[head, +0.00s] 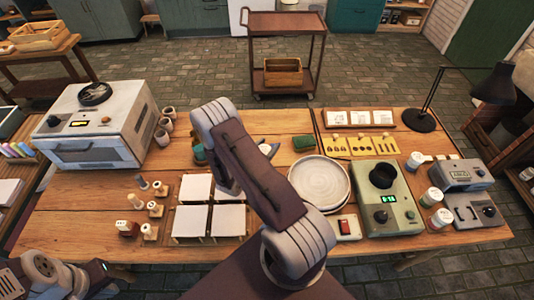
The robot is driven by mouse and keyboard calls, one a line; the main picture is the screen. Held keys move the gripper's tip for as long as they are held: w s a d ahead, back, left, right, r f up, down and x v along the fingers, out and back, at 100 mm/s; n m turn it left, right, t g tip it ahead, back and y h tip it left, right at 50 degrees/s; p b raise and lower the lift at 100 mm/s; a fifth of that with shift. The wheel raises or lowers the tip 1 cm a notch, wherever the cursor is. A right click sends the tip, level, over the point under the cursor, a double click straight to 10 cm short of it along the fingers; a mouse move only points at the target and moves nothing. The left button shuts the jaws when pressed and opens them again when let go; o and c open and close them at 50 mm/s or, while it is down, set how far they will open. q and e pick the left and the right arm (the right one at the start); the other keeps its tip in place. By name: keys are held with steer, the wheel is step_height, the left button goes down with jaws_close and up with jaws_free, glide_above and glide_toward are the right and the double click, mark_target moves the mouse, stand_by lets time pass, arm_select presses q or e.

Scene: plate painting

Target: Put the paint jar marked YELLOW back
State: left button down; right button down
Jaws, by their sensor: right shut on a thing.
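My right arm (250,175) rises from the bottom middle and bends down over the table, left of the white plate (319,182). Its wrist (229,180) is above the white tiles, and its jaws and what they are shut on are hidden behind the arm. White-lidded jars stand at the right: one (415,161) near the back and two (431,197) (441,218) beside the green device. Their labels are too small to read, so I cannot tell which is YELLOW. My left arm (48,268) shows at the bottom left corner; its jaws are out of view.
A white oven (97,128) stands at the back left. Four-sided white tiles (194,188) lie left of the arm. A green device (383,202), grey devices (463,175) and a black lamp (421,121) fill the right.

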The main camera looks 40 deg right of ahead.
steer(key=shift+f, duration=2.05)
steer(key=shift+f+b, duration=0.25)
steer(key=shift+b, duration=0.05)
steer(key=c, duration=0.7)
jaws_free()
steer(key=shift+r, duration=0.1)
steer(key=shift+o, duration=0.2)
steer(key=shift+r, duration=0.1)
